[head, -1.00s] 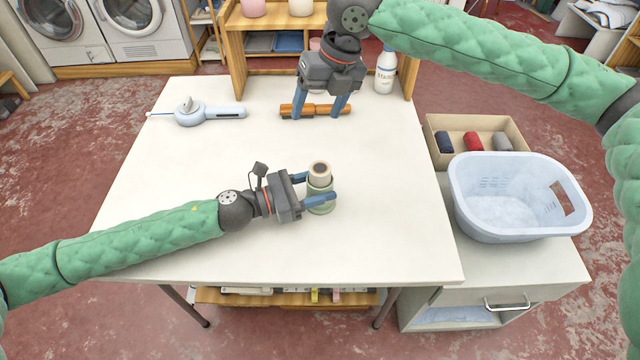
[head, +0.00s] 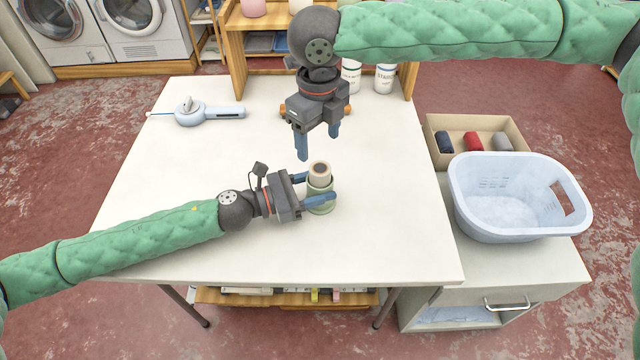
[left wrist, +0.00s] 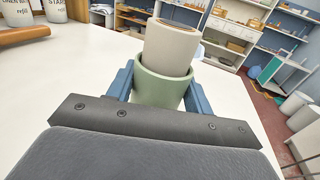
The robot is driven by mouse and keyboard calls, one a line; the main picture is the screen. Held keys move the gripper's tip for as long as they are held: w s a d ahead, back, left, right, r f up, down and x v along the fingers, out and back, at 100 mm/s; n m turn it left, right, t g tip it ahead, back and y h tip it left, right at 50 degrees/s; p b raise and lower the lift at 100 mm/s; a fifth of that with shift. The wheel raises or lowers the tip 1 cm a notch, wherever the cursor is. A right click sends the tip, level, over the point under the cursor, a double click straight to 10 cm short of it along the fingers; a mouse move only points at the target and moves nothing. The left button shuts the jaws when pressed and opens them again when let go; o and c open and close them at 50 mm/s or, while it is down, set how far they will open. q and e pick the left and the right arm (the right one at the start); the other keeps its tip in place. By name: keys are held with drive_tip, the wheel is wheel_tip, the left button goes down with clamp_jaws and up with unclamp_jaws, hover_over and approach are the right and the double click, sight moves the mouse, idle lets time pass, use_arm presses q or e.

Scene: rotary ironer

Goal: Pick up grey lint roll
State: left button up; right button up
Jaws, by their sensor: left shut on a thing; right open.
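A grey roll (head: 502,143) lies in the open cardboard-coloured box (head: 483,164) at the right, beside a red roll (head: 473,142) and a dark blue roll (head: 444,143). My left gripper (head: 319,188) is shut around a green cup (head: 320,206) on the white table. A pale beige roll (head: 320,173) with a dark core stands upright in the cup; cup and roll also show in the left wrist view (left wrist: 163,86). My right gripper (head: 319,144) is open and empty above the table, just behind the cup.
A pale blue laundry basket (head: 515,220) stands in front of the box on the side cabinet. An orange-brown wooden object (head: 285,110) lies behind my right gripper, mostly hidden. White bottles (head: 384,79) stand at the back. A light blue tool (head: 200,114) lies at the left.

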sight(320, 168)
drive_tip(key=shift+d+f, duration=0.15)
drive_tip(key=shift+f, duration=4.2)
drive_tip(key=shift+c, duration=0.2)
drive_tip(key=c, duration=1.3)
wheel_tip(320, 168, up, 10)
use_arm(q)
drive_tip(key=o, duration=1.2)
